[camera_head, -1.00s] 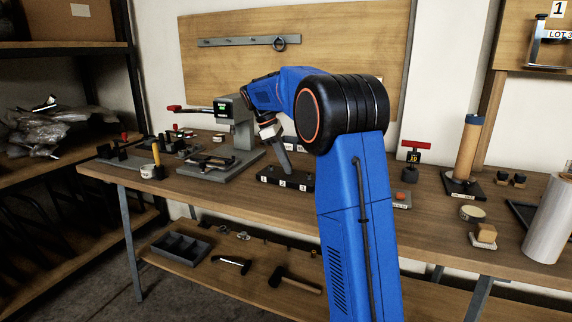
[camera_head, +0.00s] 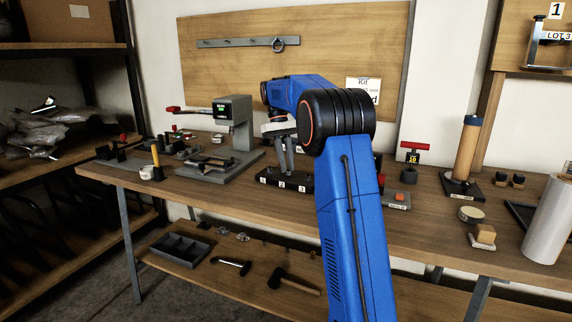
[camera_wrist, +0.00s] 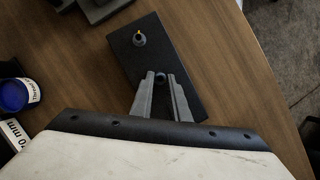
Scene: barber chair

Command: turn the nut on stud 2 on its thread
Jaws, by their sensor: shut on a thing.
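A black block (camera_head: 298,184) with labels 1, 2 and 3 on its front stands on the workbench; the wrist view also shows it (camera_wrist: 187,70). My gripper (camera_head: 286,170) reaches down to its middle, at label 2. In the wrist view my gripper's fingertips (camera_wrist: 161,78) are shut on a small dark round piece, the nut on stud 2 (camera_wrist: 160,77). The fingers cover part of it, and its thread cannot be made out. Another stud (camera_wrist: 139,39) with a yellow tip and a dark collar stands apart, farther along the block. The third stud is not visible there.
A grey press (camera_head: 240,125) stands left of the block. A red-handled tool (camera_head: 412,160) and a tan cylinder on a stand (camera_head: 467,150) are to the right. In the wrist view a blue-topped tin (camera_wrist: 14,94) lies left, and bare bench (camera_wrist: 225,45) lies right of the block.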

